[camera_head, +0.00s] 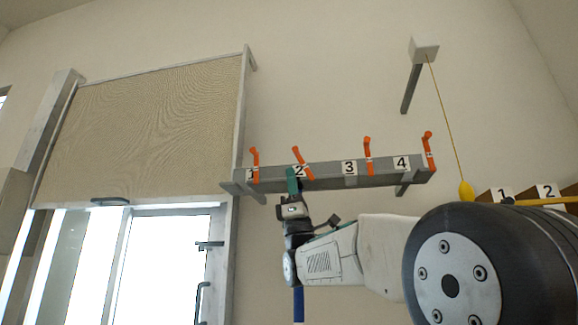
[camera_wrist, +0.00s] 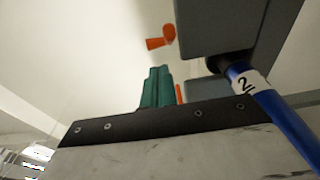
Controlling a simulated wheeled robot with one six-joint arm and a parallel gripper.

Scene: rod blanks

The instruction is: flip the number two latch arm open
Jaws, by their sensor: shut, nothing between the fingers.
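The number two latch arm (camera_head: 303,162) is an orange lever on the grey rail, beside the "2" label (camera_head: 298,170). It stands above the rail, its top leaning left. My gripper (camera_head: 292,180) has its teal fingers shut and empty, in front of the rail just below and left of that arm. In the wrist view the shut teal fingers (camera_wrist: 155,85) point up beside the grey rail (camera_wrist: 220,30). An orange knobbed piece (camera_wrist: 161,38) shows beyond their tips, with a visible gap; I cannot tell which latch arm it belongs to.
Other orange latch arms stand at label 1 (camera_head: 255,163), label 3 (camera_head: 368,157) and label 4 (camera_head: 429,150). A blue rod (camera_wrist: 285,125) labelled 2 hangs from the rail, close right of my fingers. A yellow cord (camera_head: 446,120) hangs at right; a shuttered window (camera_head: 150,130) is left.

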